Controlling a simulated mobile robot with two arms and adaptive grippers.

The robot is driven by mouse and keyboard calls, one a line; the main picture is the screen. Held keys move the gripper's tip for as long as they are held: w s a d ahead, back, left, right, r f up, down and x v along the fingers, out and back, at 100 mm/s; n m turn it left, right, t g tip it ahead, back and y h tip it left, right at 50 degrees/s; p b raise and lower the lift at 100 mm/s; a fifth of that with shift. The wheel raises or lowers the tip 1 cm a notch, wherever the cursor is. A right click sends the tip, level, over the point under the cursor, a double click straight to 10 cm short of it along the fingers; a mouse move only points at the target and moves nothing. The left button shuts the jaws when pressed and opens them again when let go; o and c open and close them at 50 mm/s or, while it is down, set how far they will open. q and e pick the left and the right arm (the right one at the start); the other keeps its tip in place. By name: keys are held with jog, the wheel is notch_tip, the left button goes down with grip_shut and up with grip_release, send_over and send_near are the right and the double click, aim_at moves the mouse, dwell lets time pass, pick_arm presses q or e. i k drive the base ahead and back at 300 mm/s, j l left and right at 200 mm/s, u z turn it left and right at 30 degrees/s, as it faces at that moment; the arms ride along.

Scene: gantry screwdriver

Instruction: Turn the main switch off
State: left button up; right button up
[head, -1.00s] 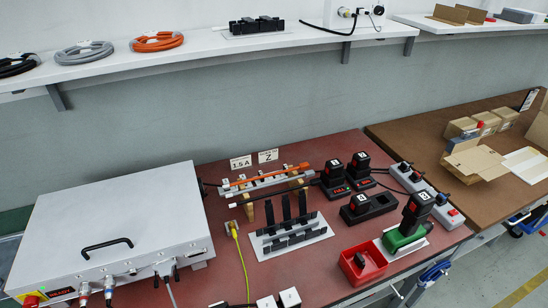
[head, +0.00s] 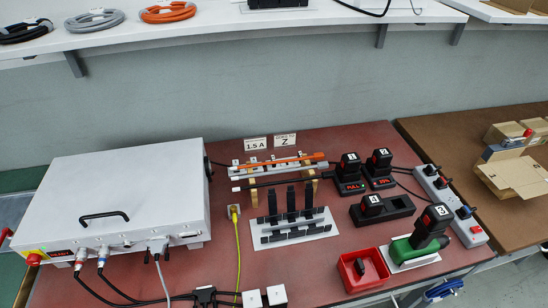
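A large light-grey control box (head: 125,195) with a black handle stands at the left of the red-brown bench. At the left end of its front face is a red rotary knob on a yellow plate (head: 35,258), which looks like the main switch. Its exact position is too small to read. A small dark display with red characters (head: 61,252) is just right of it. Cables plug into the front face further right. Neither of my grippers is in view, and nothing touches the knob.
Grey and black cables run from the box across the bench front to white cubes (head: 277,295). A shelf (head: 230,30) runs above.

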aim_at(33, 259)
jog(key=u, duration=1.95)
